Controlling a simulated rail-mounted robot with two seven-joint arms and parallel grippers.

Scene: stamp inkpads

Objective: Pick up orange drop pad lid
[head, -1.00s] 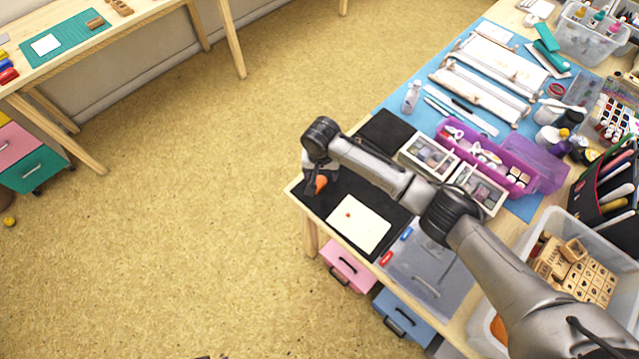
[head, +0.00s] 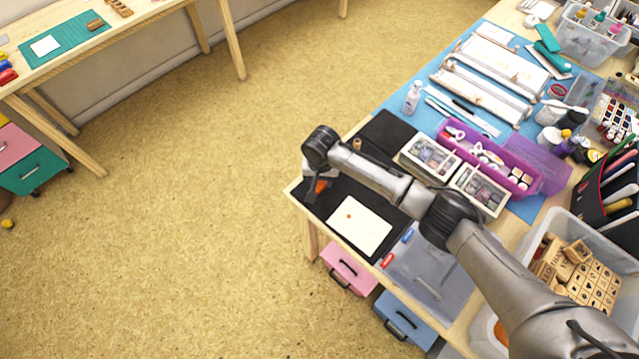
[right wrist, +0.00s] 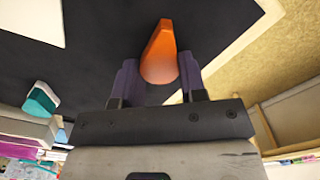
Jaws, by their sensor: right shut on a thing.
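The orange drop pad (head: 321,186) is teardrop-shaped and at the near left corner of the table, over the black mat (head: 345,190). In the right wrist view its orange lid (right wrist: 160,48) sits between the two purple fingers of my right gripper (right wrist: 158,76). My right gripper (head: 317,184) is shut on the orange lid. The fingers hide its sides, and I cannot tell whether the lid is apart from its base. A teal pad (right wrist: 41,100) shows at the left of the right wrist view. My left gripper is not in view.
White paper (head: 360,226) with a small orange mark lies beside the gripper. A small wooden stamp (head: 357,144), ink boxes (head: 430,157) and a purple case (head: 487,160) stand behind my arm. The table edge is close by at left.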

